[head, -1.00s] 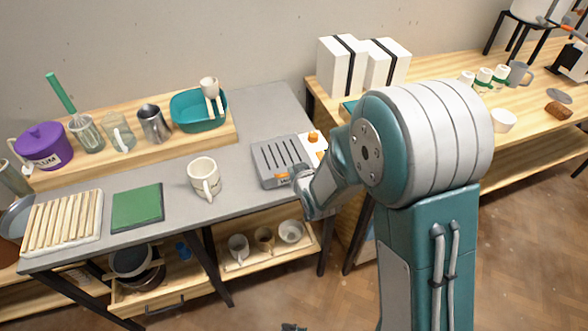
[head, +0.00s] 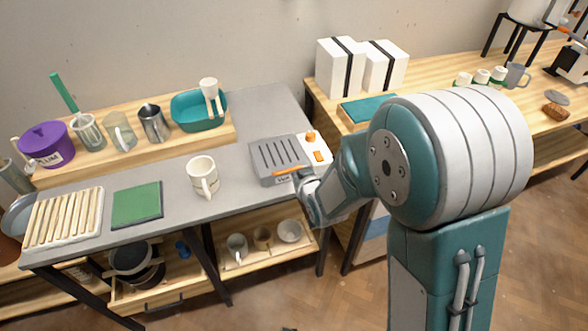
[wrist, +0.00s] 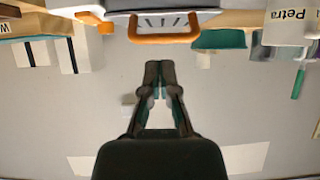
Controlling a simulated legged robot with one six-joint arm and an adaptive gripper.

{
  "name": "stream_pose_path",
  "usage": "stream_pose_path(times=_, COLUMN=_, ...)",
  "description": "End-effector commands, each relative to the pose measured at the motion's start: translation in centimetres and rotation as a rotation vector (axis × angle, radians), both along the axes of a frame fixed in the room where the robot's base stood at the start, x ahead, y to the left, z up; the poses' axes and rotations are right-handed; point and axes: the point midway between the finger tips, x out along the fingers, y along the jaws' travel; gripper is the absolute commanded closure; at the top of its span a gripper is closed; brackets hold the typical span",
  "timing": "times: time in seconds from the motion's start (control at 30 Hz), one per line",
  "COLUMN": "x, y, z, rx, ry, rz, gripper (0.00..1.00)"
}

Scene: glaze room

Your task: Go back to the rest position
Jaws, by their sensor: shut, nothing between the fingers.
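My gripper (wrist: 159,68) shows in the wrist view, shut and empty, its fingertips together in front of a bare grey surface. In the head view my arm rises at the right and bends over toward the grey table; the fingers are hidden there behind the arm. The grey slotted appliance (head: 278,160) with an orange handle stands on the table just beyond my forearm. In the wrist view its orange handle (wrist: 163,38) shows at the top, above the fingertips and apart from them.
A white mug (head: 203,175), a green pad (head: 137,204) and a ribbed rack (head: 62,218) stand on the grey table (head: 178,207). Behind are a teal basin (head: 186,122) and a purple pot (head: 45,145). White boxes (head: 341,68) stand on the wooden bench at the right.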

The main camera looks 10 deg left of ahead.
Motion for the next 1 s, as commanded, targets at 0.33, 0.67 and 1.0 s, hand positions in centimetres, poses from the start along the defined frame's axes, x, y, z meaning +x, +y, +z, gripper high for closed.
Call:
stream_pose_path(times=0.33, x=-4.4, y=-2.1, z=-2.8, rx=0.002, ry=-0.002, rz=0.000, gripper=1.00)
stream_pose_path(times=0.67, x=-4.8, y=-2.5, z=-2.9, rx=0.002, ry=-0.005, rz=-0.002, gripper=1.00)
stream_pose_path(times=1.0, x=-4.7, y=-7.4, z=3.5, rx=-0.058, ry=0.098, rz=-0.119, gripper=1.00)
